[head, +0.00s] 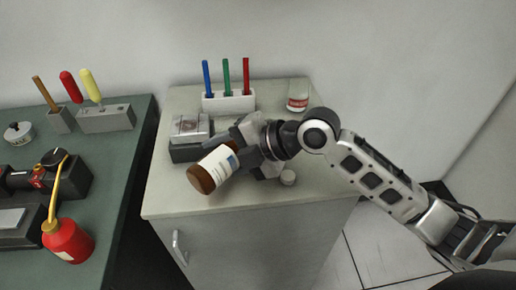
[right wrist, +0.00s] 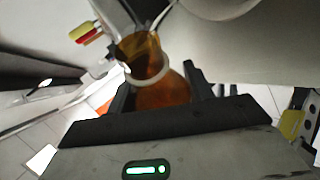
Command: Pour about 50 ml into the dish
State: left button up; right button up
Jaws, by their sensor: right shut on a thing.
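A brown bottle (head: 203,179) with a white label is held tilted above the front left of the grey cabinet top, its base toward the lower left. My right gripper (head: 243,155) is shut on it. In the right wrist view the amber bottle (right wrist: 165,95) shows between the fingers, with its neck and a pale ring toward the top. I cannot make out a liquid level or a stream. No dish is clearly visible in the head view; a pale rounded rim at the top of the right wrist view may be one. My left gripper is not in view.
A red oil can (head: 68,241) stands on the green bench (head: 112,185) at left.

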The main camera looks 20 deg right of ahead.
dwell(0.4)
